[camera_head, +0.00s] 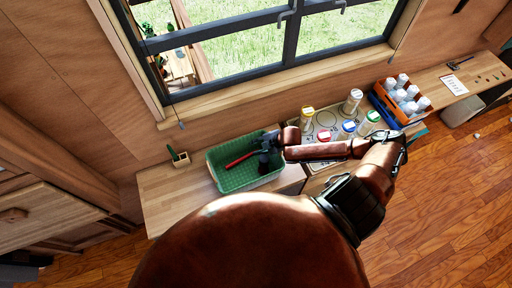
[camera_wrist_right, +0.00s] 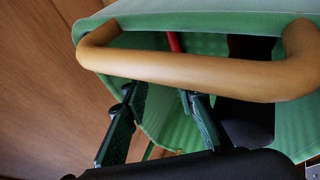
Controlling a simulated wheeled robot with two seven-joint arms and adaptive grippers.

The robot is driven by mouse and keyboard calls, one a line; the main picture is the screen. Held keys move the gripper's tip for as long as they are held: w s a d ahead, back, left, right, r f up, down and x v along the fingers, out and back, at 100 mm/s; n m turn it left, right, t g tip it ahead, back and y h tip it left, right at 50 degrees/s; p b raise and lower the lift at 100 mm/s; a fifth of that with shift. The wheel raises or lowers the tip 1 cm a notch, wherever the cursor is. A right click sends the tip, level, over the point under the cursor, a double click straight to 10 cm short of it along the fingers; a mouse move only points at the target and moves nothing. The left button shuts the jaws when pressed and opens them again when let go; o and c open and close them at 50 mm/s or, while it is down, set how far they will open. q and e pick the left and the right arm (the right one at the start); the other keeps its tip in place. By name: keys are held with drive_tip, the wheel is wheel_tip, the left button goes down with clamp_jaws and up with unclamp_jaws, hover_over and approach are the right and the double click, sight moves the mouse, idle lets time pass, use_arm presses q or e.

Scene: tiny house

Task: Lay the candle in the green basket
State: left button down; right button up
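The green basket (camera_head: 218,180) sits on the wooden counter below the window. A long thin red thing (camera_head: 240,160) lies in it, slanted; it may be the candle, but I cannot be sure. Its red also shows in the right wrist view (camera_wrist_right: 174,42), beyond the basket's tan handle (camera_wrist_right: 190,66). A dark thing (camera_head: 264,163) shows at the basket's right side, its shape unclear. My right gripper (camera_head: 266,147) is over the basket's right end. In the wrist view its fingers (camera_wrist_right: 160,94) are apart, with nothing between them, close to the handle. My left gripper is out of view.
Several white bottles with coloured caps (camera_head: 348,128) stand right of the basket. An orange crate (camera_head: 410,112) of bottles is farther right. The counter's left part (camera_head: 160,195) is clear.

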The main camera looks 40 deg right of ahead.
idle(0.3)
drive_tip(key=v, duration=1.2)
idle(0.5)
